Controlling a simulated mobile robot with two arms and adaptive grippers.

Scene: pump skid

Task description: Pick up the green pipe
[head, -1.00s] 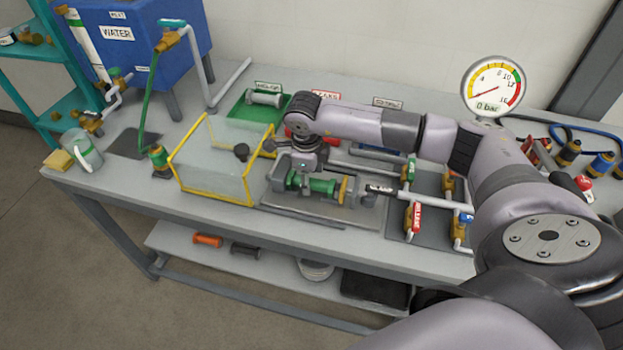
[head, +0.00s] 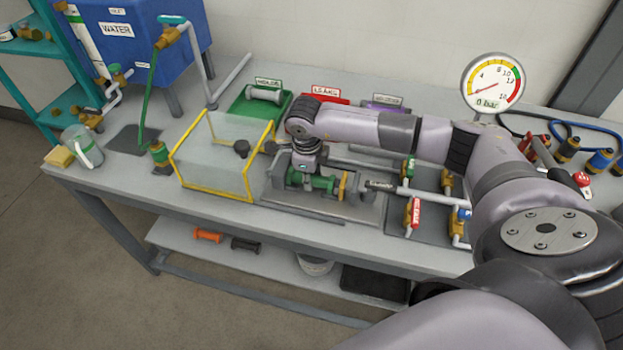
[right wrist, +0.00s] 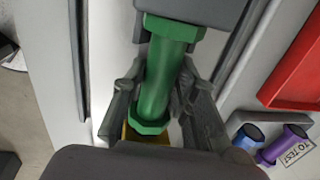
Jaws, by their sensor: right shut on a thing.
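The green pipe (head: 322,183) is a short piece with wider ends, lying in the grey clamp fixture (head: 280,172) on the bench. In the right wrist view the green pipe (right wrist: 160,80) runs between the two fingers of my right gripper (right wrist: 157,105). The right gripper (head: 306,178) is shut on the pipe from above, one finger on each side. Its wrist hides part of the pipe in the head view. One pipe end meets the grey block (right wrist: 190,12) of the fixture. My left gripper is not in view.
A clear box with yellow edges (head: 208,188) stands just left of the fixture. A green tray (head: 245,112) and a red tray (head: 325,97) lie behind. Valves with red and green handles (head: 413,212) are at the right, below a round gauge (head: 492,82).

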